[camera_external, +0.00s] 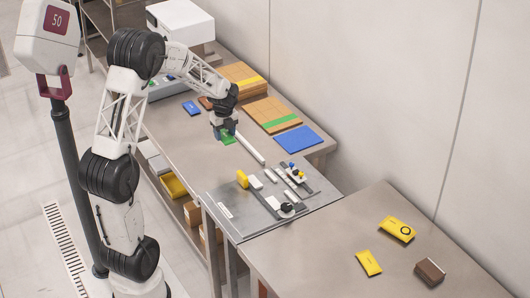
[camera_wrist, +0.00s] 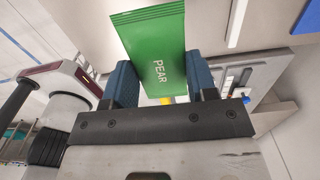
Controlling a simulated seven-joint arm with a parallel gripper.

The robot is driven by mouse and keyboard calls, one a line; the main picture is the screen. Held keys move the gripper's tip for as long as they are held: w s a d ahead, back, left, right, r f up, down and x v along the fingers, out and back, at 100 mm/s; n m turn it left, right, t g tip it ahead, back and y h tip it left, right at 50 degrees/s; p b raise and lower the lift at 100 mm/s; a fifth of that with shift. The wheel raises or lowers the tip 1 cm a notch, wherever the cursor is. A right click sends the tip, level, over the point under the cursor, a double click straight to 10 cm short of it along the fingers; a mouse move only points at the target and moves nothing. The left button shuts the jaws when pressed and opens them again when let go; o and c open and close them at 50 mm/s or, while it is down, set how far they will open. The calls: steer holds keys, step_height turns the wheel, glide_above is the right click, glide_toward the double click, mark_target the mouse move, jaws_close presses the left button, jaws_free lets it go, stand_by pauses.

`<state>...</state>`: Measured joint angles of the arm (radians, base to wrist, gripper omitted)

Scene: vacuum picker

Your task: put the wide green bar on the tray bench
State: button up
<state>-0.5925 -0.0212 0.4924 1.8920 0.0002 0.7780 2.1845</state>
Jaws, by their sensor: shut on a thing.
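The wide green bar (camera_wrist: 155,45), a flat packet marked PEAR, stands between the two blue fingers in the wrist view. My gripper (camera_wrist: 162,85) is shut on it, and its lower part lies between the fingers. In the external view the green bar (camera_external: 228,138) shows just below my gripper (camera_external: 222,129), over the long bench (camera_external: 180,135). I cannot tell how far it is above the surface. Which bench is the tray bench is not marked in the views.
A grey plate (camera_external: 228,197) with small fittings lies at the long bench's near end. A white bar (camera_external: 250,149), a blue packet (camera_external: 298,139) and cardboard stacks (camera_external: 271,114) lie near. The right bench (camera_external: 310,255) holds yellow packets (camera_external: 397,228) and a brown one (camera_external: 430,272), with free room at left.

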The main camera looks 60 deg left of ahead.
steer(key=s+a, duration=1)
steer(key=a, duration=0.4)
steer(key=s+a, duration=0.9)
steer(key=a, duration=0.6)
step_height(320, 180, down, 7)
steer(key=shift+s+d+f, duration=0.15)
steer(key=shift+s+f, duration=0.05)
steer(key=shift+s, duration=0.05)
glide_above(159, 120)
steer(key=shift+s+f, duration=0.1)
steer(key=shift+f, duration=0.6)
steer(key=shift+f, duration=0.1)
steer(key=shift+f, duration=1.65)
steer(key=shift+f, duration=0.15)
